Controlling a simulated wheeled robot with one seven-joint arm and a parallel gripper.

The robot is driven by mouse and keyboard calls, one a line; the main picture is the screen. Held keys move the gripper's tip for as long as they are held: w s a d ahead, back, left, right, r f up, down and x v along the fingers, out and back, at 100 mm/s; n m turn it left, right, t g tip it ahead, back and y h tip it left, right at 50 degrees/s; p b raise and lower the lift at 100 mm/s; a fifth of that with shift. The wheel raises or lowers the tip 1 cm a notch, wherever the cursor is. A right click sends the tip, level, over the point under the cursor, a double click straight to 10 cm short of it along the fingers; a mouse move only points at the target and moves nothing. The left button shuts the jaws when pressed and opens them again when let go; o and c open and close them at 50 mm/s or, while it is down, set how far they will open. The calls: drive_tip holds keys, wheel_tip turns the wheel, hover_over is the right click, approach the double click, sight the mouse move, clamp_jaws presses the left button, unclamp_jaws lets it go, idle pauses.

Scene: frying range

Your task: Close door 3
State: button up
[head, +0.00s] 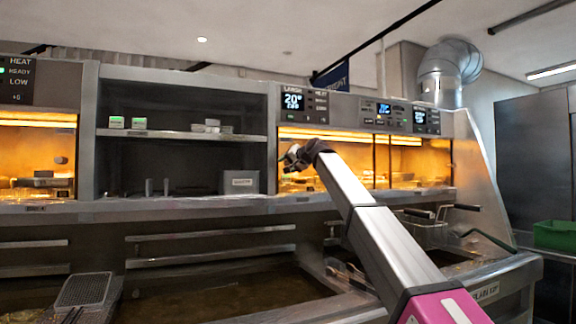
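I see no label with a door number, so I cannot tell which part is door 3. The lit heated bays show at the left (38,150) and at the right (410,160) of the range. My arm reaches up from the lower right, and my gripper (289,163) is in front of the left part of the right-hand lit bay. It is small and partly hidden by my wrist, so I cannot tell whether its fingers are open or shut. I see nothing clearly held, and I cannot tell whether it touches the bay.
A dark shelf unit (180,135) with small boxes stands between the lit bays. Below are fryer vats (220,298) with horizontal rails (210,255). A basket (85,290) sits at lower left, and another basket (425,232) hangs at right. A green bin (555,236) stands far right.

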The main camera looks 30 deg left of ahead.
drive_tip(key=shift+d, duration=0.15)
drive_tip(key=v, duration=1)
drive_tip(key=shift+s+d, duration=0.15)
drive_tip(key=shift+d, duration=0.1)
drive_tip(key=shift+r, duration=0.1)
